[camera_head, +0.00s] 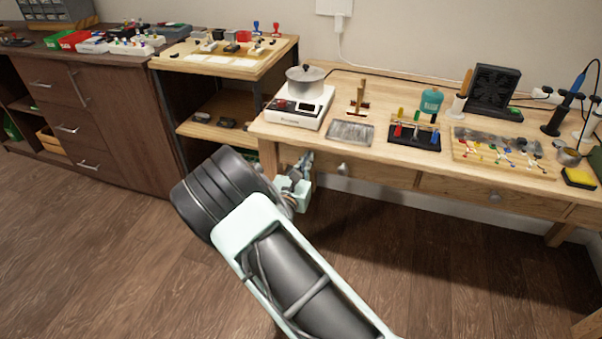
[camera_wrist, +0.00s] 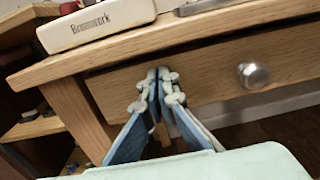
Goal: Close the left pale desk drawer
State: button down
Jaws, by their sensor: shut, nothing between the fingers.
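The left pale desk drawer (camera_head: 375,173) is under the top of the wooden desk, with a round metal knob (camera_head: 343,169). In the wrist view its wooden front (camera_wrist: 215,75) fills the middle, with the knob (camera_wrist: 253,75) to the right of my fingers. The front looks near flush with the desk; I cannot tell if a small gap is left. My gripper (camera_wrist: 158,76) is shut and empty, its fingertips in front of the left part of the drawer front, touching or very close. In the head view my gripper (camera_head: 304,162) is at the desk's left end, partly hidden by my arm.
A white scale with a pot (camera_head: 304,80) stands on the desk above the drawer. A second drawer (camera_head: 480,190) is to the right. A desk leg (camera_wrist: 83,110) is just left of my fingers. A shelf unit (camera_head: 215,115) stands further left. The floor in front is clear.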

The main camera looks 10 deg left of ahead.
jog(key=shift+w+r, duration=0.1)
jog(key=shift+w, duration=0.95)
jog(key=shift+d, duration=0.1)
